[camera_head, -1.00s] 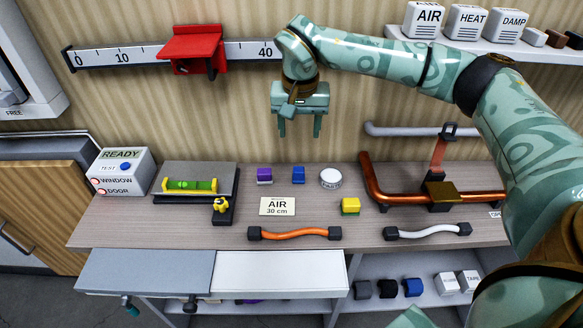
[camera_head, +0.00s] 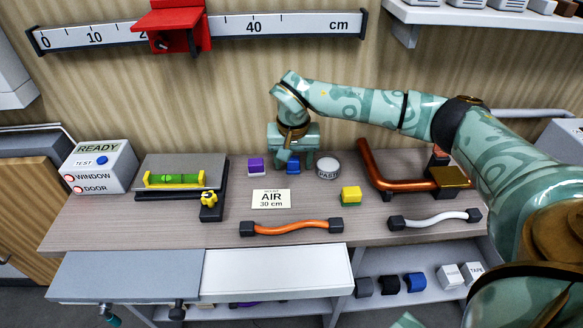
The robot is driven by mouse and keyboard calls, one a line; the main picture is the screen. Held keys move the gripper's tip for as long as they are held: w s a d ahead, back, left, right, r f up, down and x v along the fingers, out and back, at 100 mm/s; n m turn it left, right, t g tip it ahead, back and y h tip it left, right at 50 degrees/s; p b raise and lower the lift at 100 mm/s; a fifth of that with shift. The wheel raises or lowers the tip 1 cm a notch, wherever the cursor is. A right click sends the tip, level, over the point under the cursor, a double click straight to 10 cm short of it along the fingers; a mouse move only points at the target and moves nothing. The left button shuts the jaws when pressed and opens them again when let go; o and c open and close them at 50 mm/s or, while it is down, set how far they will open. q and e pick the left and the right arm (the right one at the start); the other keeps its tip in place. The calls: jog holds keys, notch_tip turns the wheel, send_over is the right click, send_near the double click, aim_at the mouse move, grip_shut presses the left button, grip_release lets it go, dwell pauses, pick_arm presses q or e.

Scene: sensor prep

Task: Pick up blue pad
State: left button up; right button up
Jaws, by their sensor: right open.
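The blue pad (camera_head: 293,169) is a small blue block on the wooden worktop, between a purple block (camera_head: 256,165) and a round white item (camera_head: 328,168). In the head view my right gripper (camera_head: 294,160) points down over the blue pad. Its jaws are open, with the fingers close above or around the pad's upper part, which they partly hide. Whether they touch the pad I cannot tell. My left gripper is not in view.
A yellow block (camera_head: 351,195), an AIR 30 cm card (camera_head: 271,198), an orange cable (camera_head: 291,227) and a white cable (camera_head: 435,219) lie nearer. A copper pipe (camera_head: 390,182) stands right; a level (camera_head: 173,179) and READY box (camera_head: 101,167) stand left.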

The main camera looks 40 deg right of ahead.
aim_at(293, 156)
jog(key=shift+r, duration=0.15)
jog(key=shift+c, duration=0.3)
jog(key=c, duration=1)
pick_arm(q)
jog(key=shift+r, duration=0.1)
pick_arm(e)
jog(key=shift+r, duration=0.1)
jog(key=shift+r+p, duration=0.3)
notch_tip(293, 156, up, 3)
jog(key=shift+f+p, duration=0.1)
jog(key=shift+p, duration=0.6)
pick_arm(q)
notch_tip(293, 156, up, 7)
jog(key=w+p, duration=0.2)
jog(key=p, duration=0.3)
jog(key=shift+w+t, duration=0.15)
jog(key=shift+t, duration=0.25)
pick_arm(e)
jog(key=s+a+r, duration=0.1)
jog(key=s+r, duration=0.8)
jog(key=s, duration=0.5)
jog(key=shift+a+r, duration=0.2)
jog(key=shift+a, duration=0.1)
